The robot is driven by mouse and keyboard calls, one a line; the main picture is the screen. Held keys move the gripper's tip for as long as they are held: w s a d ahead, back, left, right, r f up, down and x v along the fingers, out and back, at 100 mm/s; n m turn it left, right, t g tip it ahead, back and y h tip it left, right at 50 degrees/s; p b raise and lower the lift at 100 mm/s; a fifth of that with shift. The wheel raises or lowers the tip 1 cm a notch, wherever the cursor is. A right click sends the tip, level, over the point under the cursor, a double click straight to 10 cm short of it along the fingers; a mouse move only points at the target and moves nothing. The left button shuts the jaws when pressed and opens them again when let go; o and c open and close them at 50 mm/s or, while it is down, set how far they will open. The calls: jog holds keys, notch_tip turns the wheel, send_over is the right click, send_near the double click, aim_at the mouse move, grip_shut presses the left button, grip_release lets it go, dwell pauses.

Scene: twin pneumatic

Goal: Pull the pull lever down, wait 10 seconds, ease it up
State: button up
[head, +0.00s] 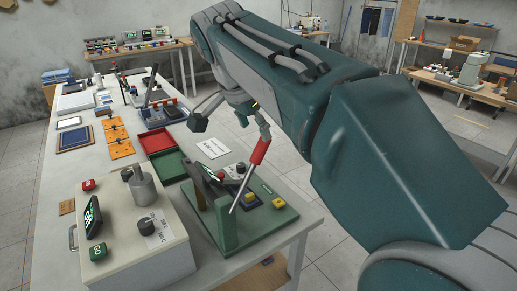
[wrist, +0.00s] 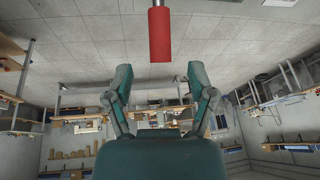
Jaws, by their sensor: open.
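The pull lever has a red grip (head: 258,151) on a thin silver rod (head: 241,191). It stands tilted up to the right from a green stand (head: 228,225) near the table's front right edge. My gripper (head: 232,127) is open and empty, with its fingers spread, just above and left of the red grip. In the head view one finger overlaps the grip's top end. In the wrist view the red grip (wrist: 159,36) shows at the top centre, beyond the gap between the open fingertips (wrist: 160,75). I see no finger closed on it.
A cream box (head: 135,265) with a metal cylinder, knob and displays stands left of the stand. Red (head: 165,138) and green (head: 169,166) trays lie behind it. A white label (head: 213,147) lies on the table (head: 60,187). Floor is open right of the table.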

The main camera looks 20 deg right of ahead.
aim_at(259, 144)
jog(key=x, duration=0.5)
jog(key=shift+w+d+f, duration=0.1)
jog(key=shift+f, duration=0.3)
jog(key=shift+w+f, duration=0.15)
jog(key=shift+f, duration=0.35)
jog(key=shift+d, duration=0.1)
grip_shut()
